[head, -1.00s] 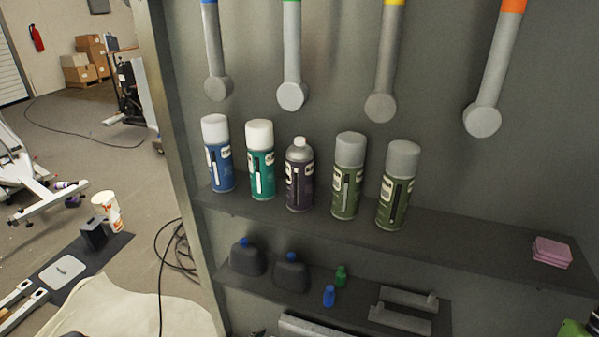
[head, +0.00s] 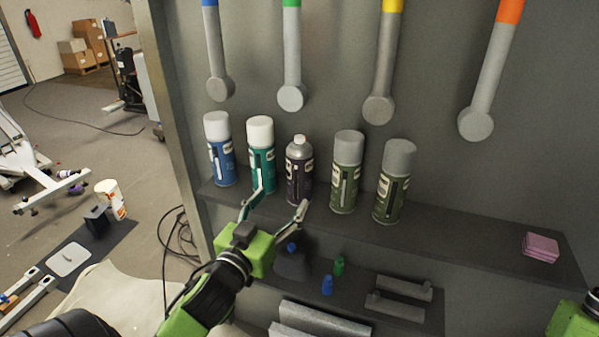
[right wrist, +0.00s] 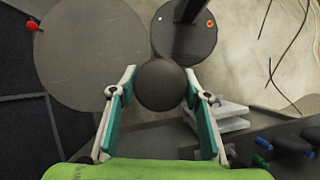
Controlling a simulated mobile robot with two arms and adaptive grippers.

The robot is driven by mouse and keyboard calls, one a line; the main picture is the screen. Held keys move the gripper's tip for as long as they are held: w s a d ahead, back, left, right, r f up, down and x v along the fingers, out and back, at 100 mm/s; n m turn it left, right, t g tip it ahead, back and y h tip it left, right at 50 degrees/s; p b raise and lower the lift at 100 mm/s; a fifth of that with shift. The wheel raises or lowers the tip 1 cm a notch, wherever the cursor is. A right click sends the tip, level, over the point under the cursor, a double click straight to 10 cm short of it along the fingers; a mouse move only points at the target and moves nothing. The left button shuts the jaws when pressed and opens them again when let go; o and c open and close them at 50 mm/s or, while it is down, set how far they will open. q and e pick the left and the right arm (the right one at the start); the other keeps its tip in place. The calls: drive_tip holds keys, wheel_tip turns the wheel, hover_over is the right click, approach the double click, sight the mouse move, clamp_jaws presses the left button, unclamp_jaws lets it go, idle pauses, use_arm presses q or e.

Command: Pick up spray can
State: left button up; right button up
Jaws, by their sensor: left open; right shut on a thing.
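Several spray cans stand upright in a row on the grey shelf (head: 470,246) in the head view. From the left they are a blue can (head: 222,165) and a teal can (head: 264,160) with white caps, a dark purple can without a large cap (head: 299,175), and green cans (head: 345,185) with grey caps. My left gripper (head: 281,195) is open and empty, its fingertips spread in front of the teal and purple cans. I cannot tell whether it touches them. My right gripper (right wrist: 160,72) is shut on a dark round-ended object (right wrist: 160,88), whose identity I cannot tell.
Wrenches (head: 292,60) hang on the panel above the cans. Pink sponges (head: 540,247) lie at the shelf's right end. The lower shelf holds small blue and green bottles (head: 338,266) and grey metal parts (head: 400,300). The upper shelf is clear between the green cans and sponges.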

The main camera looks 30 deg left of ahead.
sight(294, 182)
use_arm(q)
drive_tip(key=w+p, duration=0.1)
drive_tip(key=w, duration=0.2)
drive_tip(key=w+a+p, duration=0.1)
drive_tip(key=w, duration=0.2)
drive_tip(key=shift+w+a, duration=0.1)
drive_tip(key=shift+w, duration=0.05)
use_arm(e)
wheel_tip(294, 182, up, 2)
drive_tip(key=shift+r, duration=0.1)
use_arm(q)
drive_tip(key=shift+w+r, duration=0.1)
drive_tip(key=shift+w, duration=0.1)
use_arm(e)
drive_tip(key=shift+r, duration=0.2)
use_arm(q)
drive_tip(key=w, duration=0.1)
drive_tip(key=w+p, duration=0.2)
drive_tip(key=w, duration=0.1)
drive_tip(key=shift+a, duration=0.35)
use_arm(e)
drive_tip(key=shift+r, duration=0.9)
use_arm(q)
drive_tip(key=shift+w, duration=0.3)
drive_tip(key=c, duration=1.4)
